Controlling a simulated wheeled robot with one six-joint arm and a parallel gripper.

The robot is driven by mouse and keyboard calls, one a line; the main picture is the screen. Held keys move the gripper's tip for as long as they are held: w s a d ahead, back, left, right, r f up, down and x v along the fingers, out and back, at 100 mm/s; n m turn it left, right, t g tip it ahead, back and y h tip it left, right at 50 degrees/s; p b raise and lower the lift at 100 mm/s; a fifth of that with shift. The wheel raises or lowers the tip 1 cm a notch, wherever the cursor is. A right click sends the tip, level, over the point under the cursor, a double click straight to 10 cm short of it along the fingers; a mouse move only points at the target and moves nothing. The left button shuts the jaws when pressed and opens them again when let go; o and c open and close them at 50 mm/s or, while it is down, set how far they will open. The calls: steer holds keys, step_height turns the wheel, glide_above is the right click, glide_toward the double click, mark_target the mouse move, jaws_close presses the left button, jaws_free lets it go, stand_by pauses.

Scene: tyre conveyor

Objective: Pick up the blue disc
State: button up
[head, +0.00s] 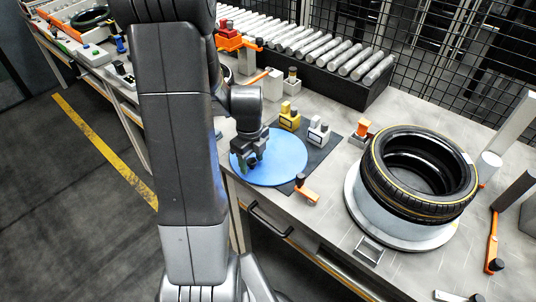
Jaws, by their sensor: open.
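The blue disc (281,160) lies flat on a dark mat (324,154) on the grey workbench, in the middle of the head view. My gripper (251,163) is over the disc's left part, pointing down, with its jaws open. The fingertips look close to the disc's surface, but I cannot tell whether they touch it. My arm and gripper hide part of the disc's left side.
A tyre (420,172) sits on a round white stand to the right. Yellow (290,117) and grey (318,131) blocks stand behind the disc. An orange clamp (305,189) is at its front right. A roller conveyor (330,52) and mesh fence are behind.

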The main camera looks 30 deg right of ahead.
steer(key=c, duration=1.1)
